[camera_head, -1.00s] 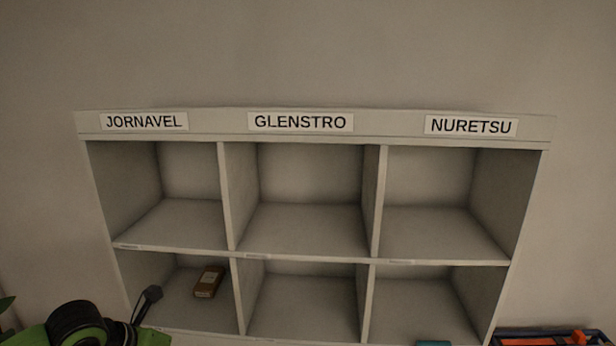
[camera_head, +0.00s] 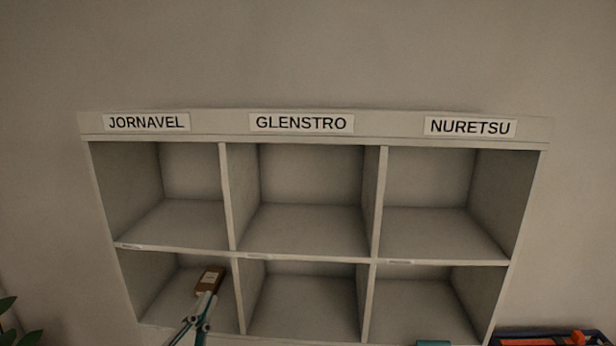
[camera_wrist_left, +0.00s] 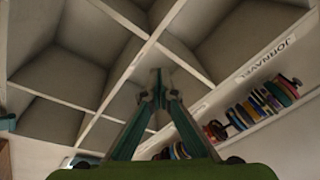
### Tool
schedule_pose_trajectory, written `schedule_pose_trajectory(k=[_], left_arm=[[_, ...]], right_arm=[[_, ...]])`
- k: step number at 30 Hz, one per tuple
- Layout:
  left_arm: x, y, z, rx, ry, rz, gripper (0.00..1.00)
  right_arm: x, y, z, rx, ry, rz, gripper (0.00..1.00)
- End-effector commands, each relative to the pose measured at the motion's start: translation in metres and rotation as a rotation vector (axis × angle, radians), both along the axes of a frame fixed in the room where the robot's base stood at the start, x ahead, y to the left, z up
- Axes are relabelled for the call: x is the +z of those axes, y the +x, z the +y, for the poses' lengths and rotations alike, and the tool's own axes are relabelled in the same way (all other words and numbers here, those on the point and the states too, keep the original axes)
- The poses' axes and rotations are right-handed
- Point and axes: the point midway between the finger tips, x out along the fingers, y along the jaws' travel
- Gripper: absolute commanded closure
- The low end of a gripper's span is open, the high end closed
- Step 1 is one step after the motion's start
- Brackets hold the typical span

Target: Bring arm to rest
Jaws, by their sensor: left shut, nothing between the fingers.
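My left gripper (camera_head: 206,297) shows its teal and grey fingers at the bottom of the head view, in front of the lower left compartment of the shelf unit (camera_head: 315,259). In the left wrist view its fingers (camera_wrist_left: 158,82) come together at the tips, shut and empty. A small brown box with a pale label (camera_head: 210,280) is in that lower left compartment. In the head view the fingertips overlap the box's lower part; I cannot tell whether they touch it. My right gripper is out of view.
The unit carries the labels JORNAVEL (camera_head: 146,122), GLENSTRO (camera_head: 301,123) and NURETSU (camera_head: 470,127). Its upper compartments look empty. A dark tray with orange contents (camera_head: 560,338) is at lower right. The wrist view shows a row of colourful items (camera_wrist_left: 262,102) beside the JORNAVEL label.

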Motion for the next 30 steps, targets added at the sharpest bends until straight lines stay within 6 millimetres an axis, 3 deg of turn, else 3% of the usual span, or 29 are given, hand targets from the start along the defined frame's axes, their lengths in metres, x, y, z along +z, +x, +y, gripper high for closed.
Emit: schedule_pose_trajectory(k=[1,4,6,10,15,22,30], left_arm=[[-0.035,-0.006,0.020,0.081,-0.093,0.127,1.00],[-0.102,-0.029,0.049,0.214,-0.229,0.373,1.00],[-0.148,-0.055,0.059,0.287,-0.305,0.545,1.00],[-0.217,-0.113,0.061,0.377,-0.411,0.837,1.00],[-0.270,-0.184,0.048,0.429,-0.492,1.133,1.00],[-0.305,-0.270,0.021,0.441,-0.560,1.451,1.00],[-0.401,-0.250,0.020,0.452,-0.541,1.467,1.00]], right_arm=[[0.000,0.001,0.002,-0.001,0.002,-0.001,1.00],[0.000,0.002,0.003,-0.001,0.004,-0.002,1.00],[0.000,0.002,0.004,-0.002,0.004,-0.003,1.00],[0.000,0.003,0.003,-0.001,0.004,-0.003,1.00],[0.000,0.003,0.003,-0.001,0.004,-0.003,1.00],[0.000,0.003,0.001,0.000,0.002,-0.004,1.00],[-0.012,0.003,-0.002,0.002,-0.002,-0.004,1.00]])
